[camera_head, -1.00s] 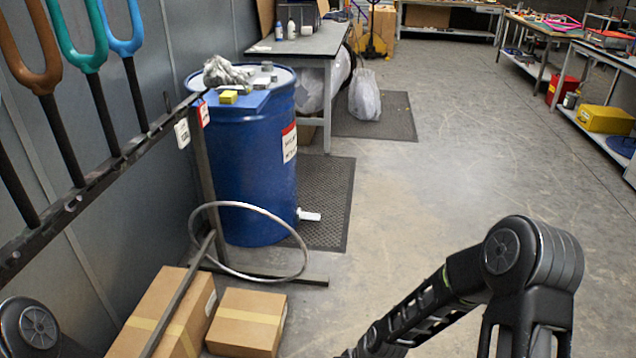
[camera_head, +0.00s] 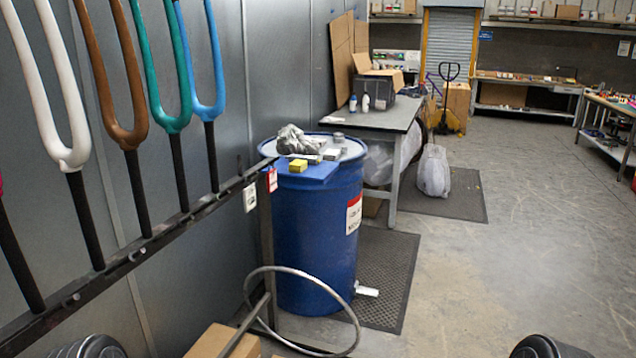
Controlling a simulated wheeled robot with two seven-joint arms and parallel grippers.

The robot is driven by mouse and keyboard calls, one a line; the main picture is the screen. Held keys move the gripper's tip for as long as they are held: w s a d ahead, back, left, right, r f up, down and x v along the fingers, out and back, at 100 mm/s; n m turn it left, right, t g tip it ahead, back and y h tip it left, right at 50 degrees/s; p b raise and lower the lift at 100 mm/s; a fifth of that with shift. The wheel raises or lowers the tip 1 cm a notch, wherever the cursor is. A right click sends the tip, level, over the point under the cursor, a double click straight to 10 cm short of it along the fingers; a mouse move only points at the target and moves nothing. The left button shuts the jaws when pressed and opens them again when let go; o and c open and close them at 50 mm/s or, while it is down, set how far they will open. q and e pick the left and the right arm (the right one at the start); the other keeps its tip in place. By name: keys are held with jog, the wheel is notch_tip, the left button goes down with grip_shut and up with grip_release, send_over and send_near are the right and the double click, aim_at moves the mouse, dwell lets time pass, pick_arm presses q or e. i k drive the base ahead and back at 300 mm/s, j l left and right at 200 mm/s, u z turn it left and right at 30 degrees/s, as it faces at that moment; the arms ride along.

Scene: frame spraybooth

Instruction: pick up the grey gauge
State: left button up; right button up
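No thing is clearly readable as the grey gauge. Two small grey pieces lie on top of the blue drum (camera_head: 315,240): a grey block (camera_head: 332,155) near the front of the lid and a small grey piece (camera_head: 338,137) behind it. They are too small to tell whether either is the gauge. A crumpled grey rag (camera_head: 298,140) lies left of them. A yellow block (camera_head: 298,165) sits in front on a blue pad (camera_head: 315,171). Neither gripper is in view; only dark arm joints of mine show at the bottom edge.
A rack bar (camera_head: 130,258) holding several coloured forks (camera_head: 122,75) runs along the left. A metal hoop (camera_head: 350,330) and a cardboard box (camera_head: 222,343) stand low before the drum. A grey bench (camera_head: 385,118) is behind it. The floor to the right is clear.

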aim_at(311, 160)
jog(key=i+l+z, duration=0.4)
jog(key=i+l, duration=0.3)
jog(key=l, duration=0.25)
jog(key=i+l+z, duration=0.4)
jog(key=i+l, duration=0.35)
jog(key=i+u, duration=0.1)
jog(key=i, duration=0.45)
jog(key=i+l+u, duration=0.1)
jog(key=i, duration=0.5)
jog(key=i+l+u, duration=0.15)
jog(key=i, duration=0.4)
jog(key=i+l+u, duration=0.1)
jog(key=i+u, duration=0.25)
jog(key=u, duration=0.15)
jog(key=i+l+u, duration=0.3)
jog(key=u, duration=0.15)
jog(key=i+l+u, duration=0.35)
jog(key=u, duration=0.15)
jog(key=i+l+u, duration=0.2)
jog(key=l+u, duration=0.25)
jog(key=i+l+u, duration=0.15)
jog(key=l+u, duration=0.15)
jog(key=l, duration=0.2)
jog(key=i, duration=0.05)
